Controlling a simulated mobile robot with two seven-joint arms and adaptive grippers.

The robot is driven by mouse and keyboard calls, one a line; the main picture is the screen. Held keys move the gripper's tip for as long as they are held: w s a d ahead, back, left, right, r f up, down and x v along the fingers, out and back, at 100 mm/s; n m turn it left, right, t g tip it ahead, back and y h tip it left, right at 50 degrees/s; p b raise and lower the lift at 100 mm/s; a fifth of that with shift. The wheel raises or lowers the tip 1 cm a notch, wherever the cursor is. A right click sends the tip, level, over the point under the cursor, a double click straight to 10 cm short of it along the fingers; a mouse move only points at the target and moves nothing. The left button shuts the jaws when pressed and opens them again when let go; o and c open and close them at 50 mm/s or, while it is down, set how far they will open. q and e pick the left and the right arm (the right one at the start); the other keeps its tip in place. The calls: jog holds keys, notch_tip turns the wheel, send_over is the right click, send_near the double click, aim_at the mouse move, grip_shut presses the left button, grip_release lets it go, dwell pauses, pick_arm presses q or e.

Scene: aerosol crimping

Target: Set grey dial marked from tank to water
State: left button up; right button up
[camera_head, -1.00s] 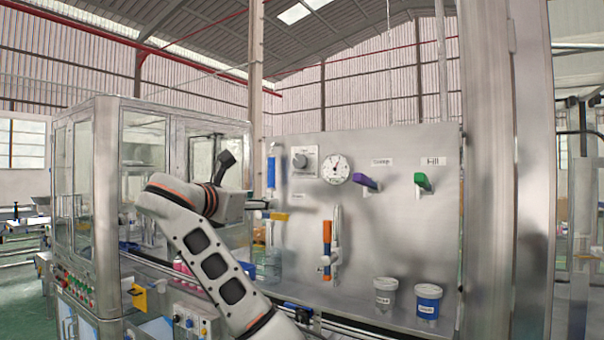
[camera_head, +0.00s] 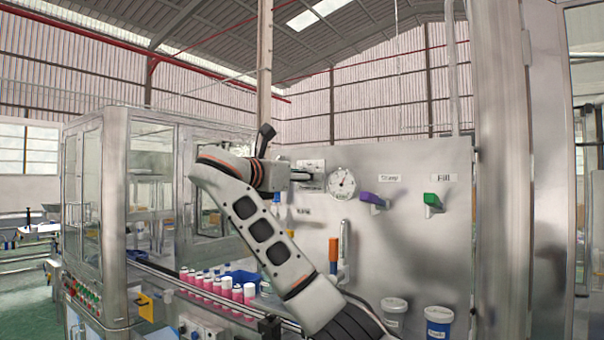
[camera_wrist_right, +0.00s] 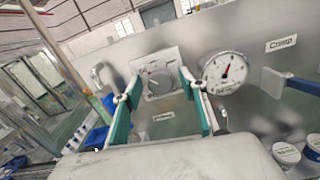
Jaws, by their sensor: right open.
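The grey dial (camera_wrist_right: 160,82) sits on a pale square plate on the steel panel, in the upper middle of the right wrist view. Its setting is too small to read. My right gripper (camera_wrist_right: 159,78) is open, with its teal fingers on either side of the dial in that view. I cannot tell whether they touch it. In the head view my right gripper (camera_head: 300,176) is in front of the dial plate (camera_head: 310,165) and hides most of the dial. A small label (camera_wrist_right: 163,117) under the dial is unreadable. My left gripper is not in view.
A round gauge (camera_head: 342,183) is close right of the dial. Purple (camera_head: 372,199) and green (camera_head: 432,200) handles stick out further right. An orange-handled part (camera_head: 333,248) hangs below. White (camera_head: 394,309) and blue (camera_head: 438,322) tubs stand low. Pink cans (camera_head: 215,286) line the conveyor.

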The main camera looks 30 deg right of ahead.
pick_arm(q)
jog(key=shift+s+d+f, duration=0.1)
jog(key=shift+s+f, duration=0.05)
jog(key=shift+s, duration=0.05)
pick_arm(e)
jog(key=shift+d, duration=0.1)
jog(key=c, duration=1.1)
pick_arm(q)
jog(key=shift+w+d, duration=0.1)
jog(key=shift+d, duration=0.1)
pick_arm(e)
jog(key=shift+m, duration=0.3)
pick_arm(q)
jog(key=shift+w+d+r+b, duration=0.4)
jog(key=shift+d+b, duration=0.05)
jog(key=shift+b, duration=0.2)
pick_arm(e)
jog(key=shift+m, duration=4)
